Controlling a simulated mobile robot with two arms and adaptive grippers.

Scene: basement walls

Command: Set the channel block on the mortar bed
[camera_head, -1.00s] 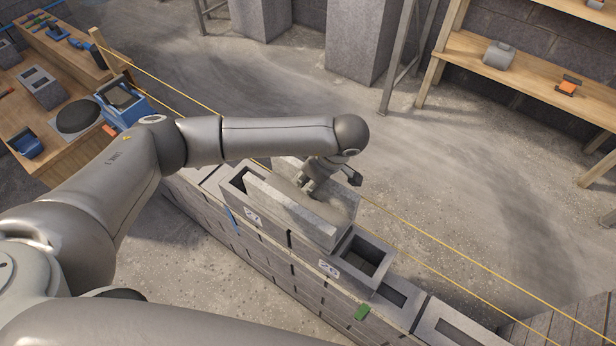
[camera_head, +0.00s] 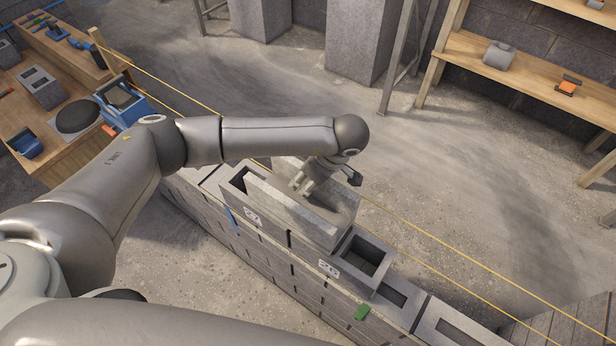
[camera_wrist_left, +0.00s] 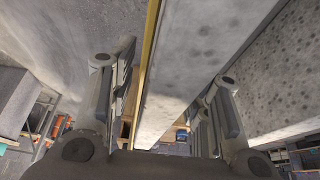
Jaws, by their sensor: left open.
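The channel block (camera_head: 300,217) is a grey concrete U-shaped trough. In the head view it sits on top of the block wall, next to a hollow block (camera_head: 362,258), with a number tag near its left end. My left gripper (camera_head: 328,182) is over its far side, fingers pointing down. In the left wrist view my left gripper (camera_wrist_left: 165,105) is open, with one side wall of the channel block (camera_wrist_left: 205,50) between its fingers. The mortar bed is hidden beneath the block. My right gripper is out of view.
Yellow string lines (camera_head: 435,240) run along the wall, one close to my left gripper. A workbench (camera_head: 45,95) with tools stands at left, wooden shelves (camera_head: 520,78) at upper right.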

